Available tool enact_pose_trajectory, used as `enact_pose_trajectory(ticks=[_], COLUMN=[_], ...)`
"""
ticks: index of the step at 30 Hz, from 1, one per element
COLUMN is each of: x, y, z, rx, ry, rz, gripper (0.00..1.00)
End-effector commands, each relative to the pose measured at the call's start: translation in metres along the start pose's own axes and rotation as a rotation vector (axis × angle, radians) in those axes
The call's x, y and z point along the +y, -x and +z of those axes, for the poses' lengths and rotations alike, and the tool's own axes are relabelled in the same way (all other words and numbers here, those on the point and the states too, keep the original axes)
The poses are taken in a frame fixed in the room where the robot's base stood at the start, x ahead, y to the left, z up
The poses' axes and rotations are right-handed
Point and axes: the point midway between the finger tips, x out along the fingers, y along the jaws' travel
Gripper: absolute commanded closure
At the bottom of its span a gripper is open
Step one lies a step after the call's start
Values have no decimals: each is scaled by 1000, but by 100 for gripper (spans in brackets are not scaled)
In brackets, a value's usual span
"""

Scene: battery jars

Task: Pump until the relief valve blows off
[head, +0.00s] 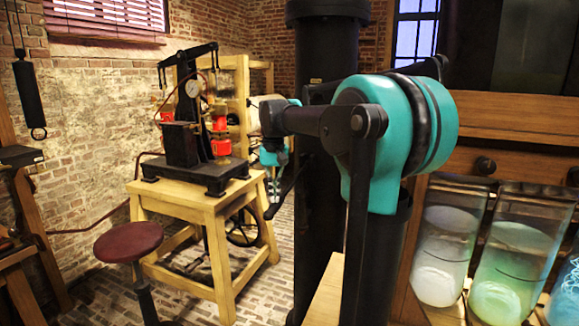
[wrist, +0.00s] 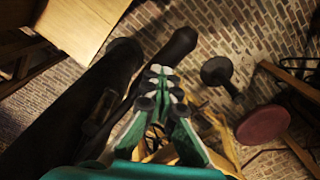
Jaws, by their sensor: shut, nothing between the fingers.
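The black pump apparatus (head: 185,150) stands on a wooden stand (head: 205,205) at the left of the head view. It has a pale round gauge (head: 194,88), red parts (head: 221,125) and a dark lever beam (head: 188,55) across its top. I cannot make out which part is the relief valve. My gripper (wrist: 160,78) is shut and empty in the wrist view, over the brick floor. In the head view my arm crosses the middle, and the gripper is small and partly hidden behind the arm, right of the stand and apart from the pump.
A stool with a dark red seat (head: 128,242) stands in front of the stand; it also shows in the wrist view (wrist: 262,123). Several glass jars (head: 447,240) with cloudy liquid fill the right side. Brick floor is open around the stool.

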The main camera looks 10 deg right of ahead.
Motion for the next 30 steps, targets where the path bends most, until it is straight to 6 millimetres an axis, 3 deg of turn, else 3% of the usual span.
enact_pose_trajectory(ticks=[19,24,30], x=[0,0,0], y=[124,139,140], z=[0,0,0], rx=[-1,-1,-1], ry=[0,0,0], rz=[0,0,0], gripper=[100,100,100])
